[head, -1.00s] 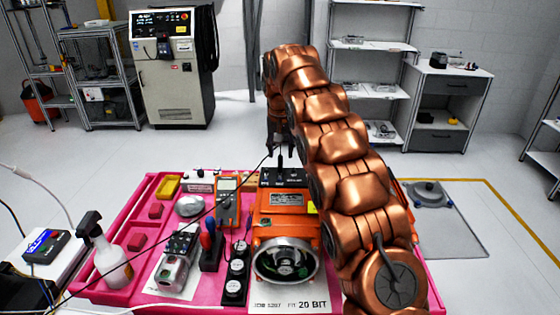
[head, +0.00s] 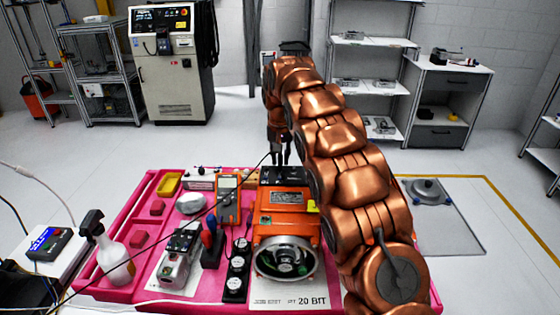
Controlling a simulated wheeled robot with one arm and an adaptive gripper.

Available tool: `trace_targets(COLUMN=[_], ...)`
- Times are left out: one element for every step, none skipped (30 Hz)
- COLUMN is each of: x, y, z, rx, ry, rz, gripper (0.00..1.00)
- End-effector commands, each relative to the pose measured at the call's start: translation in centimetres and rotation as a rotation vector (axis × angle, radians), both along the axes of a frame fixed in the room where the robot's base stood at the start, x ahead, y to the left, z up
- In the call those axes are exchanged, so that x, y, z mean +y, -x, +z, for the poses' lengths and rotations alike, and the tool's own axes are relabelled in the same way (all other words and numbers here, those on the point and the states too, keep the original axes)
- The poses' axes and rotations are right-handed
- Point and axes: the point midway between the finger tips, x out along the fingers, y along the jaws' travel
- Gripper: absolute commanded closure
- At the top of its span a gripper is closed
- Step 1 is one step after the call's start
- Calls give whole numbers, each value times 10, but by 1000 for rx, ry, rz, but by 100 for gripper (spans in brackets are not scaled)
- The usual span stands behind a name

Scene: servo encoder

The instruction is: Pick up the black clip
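My gripper (head: 279,152) hangs fingers-down at the end of my copper arm, just above and behind the orange servo motor (head: 287,220). Its dark fingers are small, and I cannot tell whether they are open or shut. The black connector block (head: 285,177) on top of the motor's back end lies just below the fingertips. A thin black cable (head: 140,254) runs from the lower left up to near the fingertips. I cannot make out the black clip for certain; the cable's end by the gripper is too small and dark to read.
A pink workbench tray (head: 115,228) holds a multimeter (head: 229,199), a grey device (head: 178,262), a black strip with round dials (head: 237,270) and a spray bottle (head: 108,250). My arm covers the tray's right side. A machine cabinet (head: 172,75) and shelves stand behind.

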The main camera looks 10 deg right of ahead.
Motion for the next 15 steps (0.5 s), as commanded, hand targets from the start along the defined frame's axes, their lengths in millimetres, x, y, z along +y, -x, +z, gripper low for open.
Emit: trace_targets(x=[0,0,0,0,0,0,0,0,0,0,0,0,0,0,0], y=[0,0,0,0,0,0,0,0,0,0,0,0,0,0,0], z=[0,0,0,0,0,0,0,0,0,0,0,0,0,0,1], rx=[0,0,0,0,0,0,0,0,0,0,0,0,0,0,-1], ry=[0,0,0,0,0,0,0,0,0,0,0,0,0,0,0], rz=[0,0,0,0,0,0,0,0,0,0,0,0,0,0,0], gripper=[84,88,92,95,98,100,100,100,100,100,100,100,100,100,100])
